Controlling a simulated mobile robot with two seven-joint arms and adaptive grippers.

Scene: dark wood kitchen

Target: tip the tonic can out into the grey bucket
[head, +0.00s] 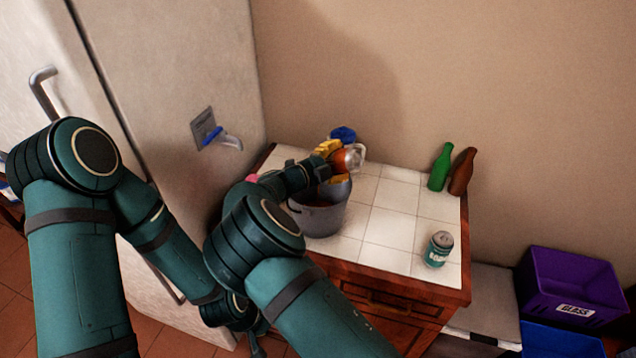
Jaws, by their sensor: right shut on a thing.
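The grey bucket (318,221) stands on the white-tiled counter. My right gripper (334,163) is above its far right side, yellow fingers shut on an orange thing (341,161) with a pale, shiny end. That thing lies tilted well over, its shiny end pointing right; my gripper partly hides it, and I cannot tell whether it is a can or a glass. A teal can (437,250) with an unreadable pale label stands upright at the counter's front right, apart from both grippers. My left gripper (256,346) hangs low at the bottom, mostly hidden; its jaws are unclear.
A green bottle (440,168) and a brown bottle (462,172) are at the counter's back right. A blue thing (343,134) is behind my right gripper. A purple crate (572,290) labelled GLASS and a blue crate (555,343) are lower right. The tiles (392,224) right of the bucket are clear.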

